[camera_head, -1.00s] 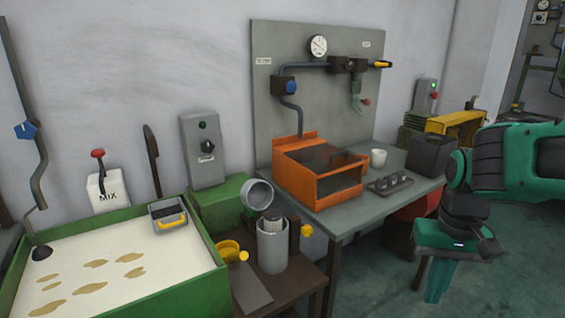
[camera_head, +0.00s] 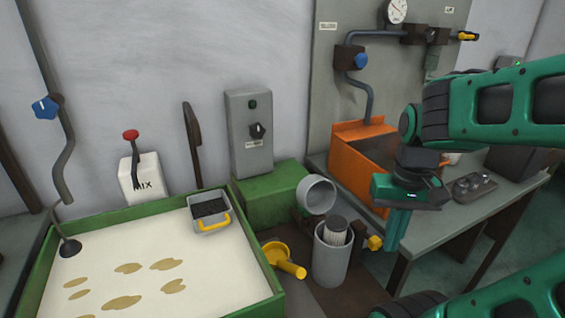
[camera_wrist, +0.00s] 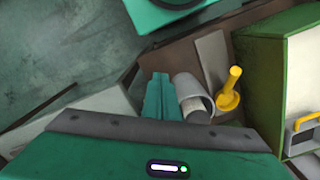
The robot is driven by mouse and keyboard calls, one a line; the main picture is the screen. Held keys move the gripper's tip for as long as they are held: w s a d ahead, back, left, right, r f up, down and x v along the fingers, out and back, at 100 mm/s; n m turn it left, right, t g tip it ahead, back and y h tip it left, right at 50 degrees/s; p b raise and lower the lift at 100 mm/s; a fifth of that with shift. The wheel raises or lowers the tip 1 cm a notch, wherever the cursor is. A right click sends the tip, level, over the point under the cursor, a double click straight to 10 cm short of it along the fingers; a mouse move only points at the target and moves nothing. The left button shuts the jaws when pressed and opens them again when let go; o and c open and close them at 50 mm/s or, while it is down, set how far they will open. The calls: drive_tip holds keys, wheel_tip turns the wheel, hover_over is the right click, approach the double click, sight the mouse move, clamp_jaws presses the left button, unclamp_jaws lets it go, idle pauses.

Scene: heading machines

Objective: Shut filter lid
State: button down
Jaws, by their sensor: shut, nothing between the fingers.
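The filter is a grey upright cylinder (camera_head: 331,262) with a pleated cartridge (camera_head: 337,230) standing out of its open top. The filter lid (camera_head: 316,194) is a round grey cap, tilted open behind and above the cylinder, with its hollow side showing. A yellow knob (camera_head: 375,243) sits at the cylinder's right. My gripper (camera_head: 393,246) is shut and empty, fingers pointing down, to the right of the filter and apart from the lid. In the wrist view my fingers (camera_wrist: 160,85) show beside the grey cylinder (camera_wrist: 187,86); I cannot make out the lid there.
A green-rimmed tank (camera_head: 262,246) of pale fluid stands to the left. An orange open box (camera_head: 355,168) stands on the grey bench (camera_head: 480,212) behind my gripper. A green housing (camera_head: 262,197) is behind the lid.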

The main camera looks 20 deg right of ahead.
drive_tip(key=shift+w+a, duration=0.15)
drive_tip(key=shift+w, duration=0.2)
drive_tip(key=w+a+r+n, duration=0.15)
drive_tip(key=w+r, duration=0.25)
drive_tip(key=w, duration=0.7)
drive_tip(key=w+r+n+t, duration=0.1)
drive_tip(key=w+r+n, duration=0.2)
drive_tip(key=w, duration=0.7)
drive_tip(key=w+a+r+n, duration=0.15)
drive_tip(key=w+r, duration=0.25)
drive_tip(key=w, duration=0.7)
hover_over(314, 193)
drive_tip(key=w, duration=0.3)
drive_tip(key=shift+w+f, duration=0.1)
drive_tip(key=shift+f, duration=4.3)
